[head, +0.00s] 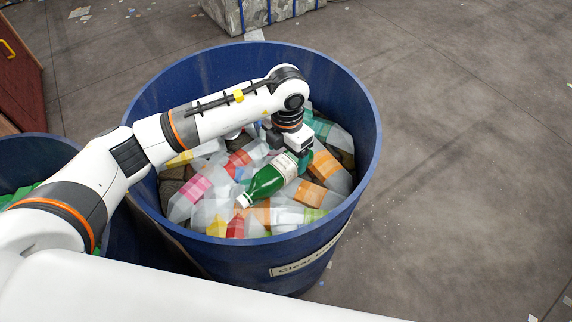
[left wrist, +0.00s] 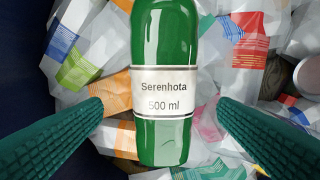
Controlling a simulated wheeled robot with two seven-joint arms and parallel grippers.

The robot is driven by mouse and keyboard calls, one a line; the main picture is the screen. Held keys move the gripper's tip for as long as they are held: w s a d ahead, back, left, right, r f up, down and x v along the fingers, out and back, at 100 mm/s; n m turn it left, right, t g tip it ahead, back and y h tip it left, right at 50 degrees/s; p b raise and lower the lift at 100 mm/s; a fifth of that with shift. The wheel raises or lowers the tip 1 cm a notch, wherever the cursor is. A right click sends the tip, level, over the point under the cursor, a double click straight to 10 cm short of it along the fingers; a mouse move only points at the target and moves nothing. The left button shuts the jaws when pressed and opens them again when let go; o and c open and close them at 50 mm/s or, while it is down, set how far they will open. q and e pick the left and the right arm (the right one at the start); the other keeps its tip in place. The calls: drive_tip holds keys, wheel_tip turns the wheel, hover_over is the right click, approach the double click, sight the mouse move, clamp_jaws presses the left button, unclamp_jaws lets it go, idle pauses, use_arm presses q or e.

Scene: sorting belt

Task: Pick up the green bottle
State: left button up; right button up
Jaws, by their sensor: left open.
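The green bottle (head: 267,179) has a white label and lies on top of clear bottles inside a blue bin (head: 367,130). In the left wrist view the bottle (left wrist: 165,50) runs up the middle, its label reading "Serenhota 500 ml". My left gripper (head: 301,158) is down inside the bin at the label end of the bottle. In the left wrist view its two green ribbed fingers (left wrist: 160,108) are spread wide, one on each side of the bottle, with gaps between. The bottle's far end is partly hidden by the gripper in the head view. My right gripper is not in view.
The blue bin is full of clear bottles with coloured labels (head: 325,168) around the green one. Its sign begins "Clear". Another blue bin (head: 50,147) with green items stands at the left. A strapped bale (head: 262,12) stands behind. The floor (head: 470,150) at right is mostly clear.

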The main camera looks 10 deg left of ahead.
sight(286, 160)
use_arm(q)
drive_tip(key=shift+a+f+p, duration=0.15)
drive_tip(key=shift+f+p, duration=0.4)
drive_tip(key=shift+f, duration=2.25)
drive_tip(key=shift+c, duration=0.3)
drive_tip(key=c, duration=1)
drive_tip(key=shift+w, duration=0.1)
